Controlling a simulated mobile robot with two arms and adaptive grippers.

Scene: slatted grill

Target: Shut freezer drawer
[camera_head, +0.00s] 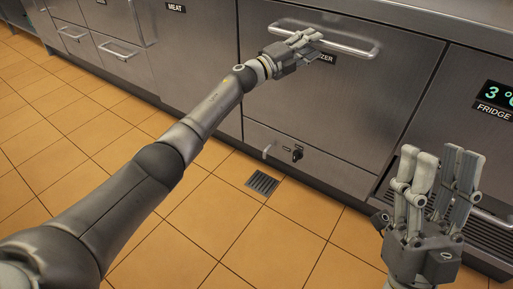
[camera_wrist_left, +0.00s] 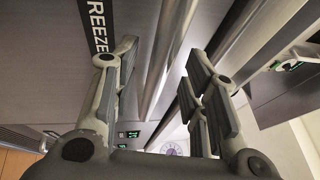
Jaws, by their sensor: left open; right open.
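The freezer drawer (camera_head: 345,105) is a large steel front in the middle of the head view, with a long bar handle (camera_head: 350,47) along its top. Its front looks about flush with the neighbouring fronts; I cannot tell whether a small gap remains. My left gripper (camera_head: 305,40) is open at the left part of the handle and covers part of the freezer label (camera_head: 327,58). In the left wrist view, the handle bar (camera_wrist_left: 168,50) shows between the open fingers; contact is unclear. My right gripper (camera_head: 437,165) is open and empty, pointing up at the lower right, apart from the drawer.
A fridge unit (camera_head: 480,140) with a display stands to the right, above a slatted grill (camera_head: 490,235). A meat drawer (camera_head: 190,50) is to the left. A lower panel (camera_head: 320,165) has a small knob. The tiled floor (camera_head: 240,230) has a drain grate (camera_head: 262,183) and is otherwise clear.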

